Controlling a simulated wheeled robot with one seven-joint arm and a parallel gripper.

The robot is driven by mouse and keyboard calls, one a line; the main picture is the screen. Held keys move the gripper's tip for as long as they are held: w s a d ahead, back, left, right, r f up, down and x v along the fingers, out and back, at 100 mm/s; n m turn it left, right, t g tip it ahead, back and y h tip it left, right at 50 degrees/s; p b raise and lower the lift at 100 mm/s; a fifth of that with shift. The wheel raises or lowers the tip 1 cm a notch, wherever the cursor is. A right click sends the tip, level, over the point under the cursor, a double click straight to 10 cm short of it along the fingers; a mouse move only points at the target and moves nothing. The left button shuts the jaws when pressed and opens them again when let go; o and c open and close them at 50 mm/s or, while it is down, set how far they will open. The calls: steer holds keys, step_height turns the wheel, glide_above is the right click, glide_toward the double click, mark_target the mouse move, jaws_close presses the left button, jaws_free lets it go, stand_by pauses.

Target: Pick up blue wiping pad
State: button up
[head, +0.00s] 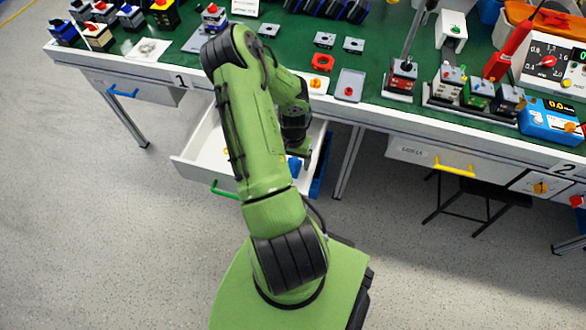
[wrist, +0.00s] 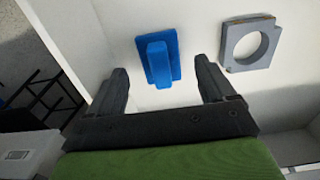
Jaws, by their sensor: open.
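The blue wiping pad (wrist: 172,48) lies on the white floor of the open drawer (head: 192,160). It is a flat blue plate with a raised block handle (wrist: 158,66). In the head view, a small blue patch (head: 294,166) shows beside my gripper, and my arm hides most of the drawer. My gripper (wrist: 160,66) is open and empty. In the wrist view, its two dark fingers stand to the left and right of the pad's handle, apart from it. The height of the fingers above the pad is hard to tell.
A grey square plate with a round hole (wrist: 249,43) lies right of the pad, near the right finger. Drawer walls surround the space. The green-topped workbench (head: 275,60) above carries switches and meters. A closed drawer with a yellow handle (head: 454,170) is at right.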

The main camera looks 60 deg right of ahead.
mark_target(293, 163)
step_height(293, 163, down, 2)
steer(key=shift+f, duration=0.25)
steer(key=shift+r, duration=0.1)
steer(key=c, duration=1.1)
step_height(293, 163, up, 10)
steer(key=p, duration=0.3)
